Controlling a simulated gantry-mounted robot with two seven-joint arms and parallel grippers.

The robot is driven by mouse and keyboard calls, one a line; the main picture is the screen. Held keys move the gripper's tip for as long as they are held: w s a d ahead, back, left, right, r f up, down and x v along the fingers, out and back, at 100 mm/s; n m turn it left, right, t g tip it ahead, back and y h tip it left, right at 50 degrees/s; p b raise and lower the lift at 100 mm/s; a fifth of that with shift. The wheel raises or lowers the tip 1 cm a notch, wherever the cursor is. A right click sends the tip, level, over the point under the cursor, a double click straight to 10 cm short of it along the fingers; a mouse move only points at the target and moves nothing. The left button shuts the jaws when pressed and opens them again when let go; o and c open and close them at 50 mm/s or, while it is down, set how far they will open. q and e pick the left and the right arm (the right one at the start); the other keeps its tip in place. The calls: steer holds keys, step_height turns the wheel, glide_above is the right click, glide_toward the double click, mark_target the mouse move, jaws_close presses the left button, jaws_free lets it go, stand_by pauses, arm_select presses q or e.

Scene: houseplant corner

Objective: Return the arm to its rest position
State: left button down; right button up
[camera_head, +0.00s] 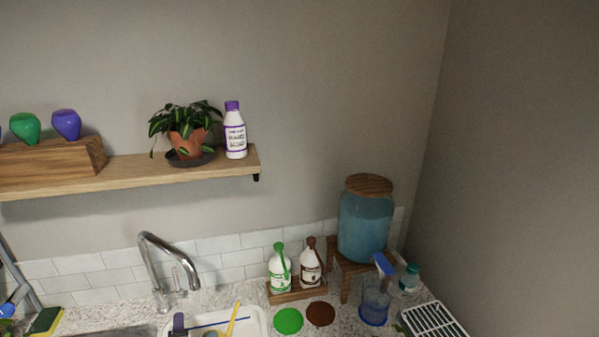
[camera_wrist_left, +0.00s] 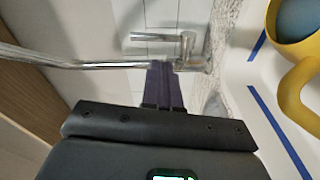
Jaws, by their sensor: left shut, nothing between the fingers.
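My left gripper (camera_wrist_left: 165,72) shows in the left wrist view as two dark purple fingers pressed together, with nothing between them. Its tips overlap the chrome faucet (camera_wrist_left: 100,64) in that view; I cannot tell whether they touch. In the head view, a small dark purple piece at the bottom edge, by the white tray (camera_head: 262,322), appears to be my left gripper (camera_head: 179,322). The rest of that arm is out of the picture. My right gripper is in neither view.
The faucet (camera_head: 160,260) rises beside the tray. A yellow watering can (camera_wrist_left: 290,70) is close to the gripper's right in the wrist view. A wooden shelf (camera_head: 225,168) holds a potted plant (camera_head: 187,138) and bottle (camera_head: 235,135). A water dispenser (camera_head: 365,225) stands at right.

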arm_select(q)
steer(key=s+d+f+m+g+h, duration=0.1)
steer(key=s+d+m+g+h, duration=0.3)
steer(key=s+m, duration=0.55)
steer(key=s+d+f+m+g+h, duration=0.15)
steer(key=s+d+m+g, duration=0.45)
steer(key=s, duration=0.9)
steer(key=s+d+f+m+g+h, duration=0.25)
steer(key=s+d+m, duration=0.4)
steer(key=s, duration=0.55)
step_height(320, 180, up, 17)
steer(key=s+m+p, duration=0.1)
steer(key=p, duration=1.4)
steer(key=shift+s+p, duration=0.3)
steer(key=shift+s, duration=0.1)
steer(key=shift+a, duration=0.1)
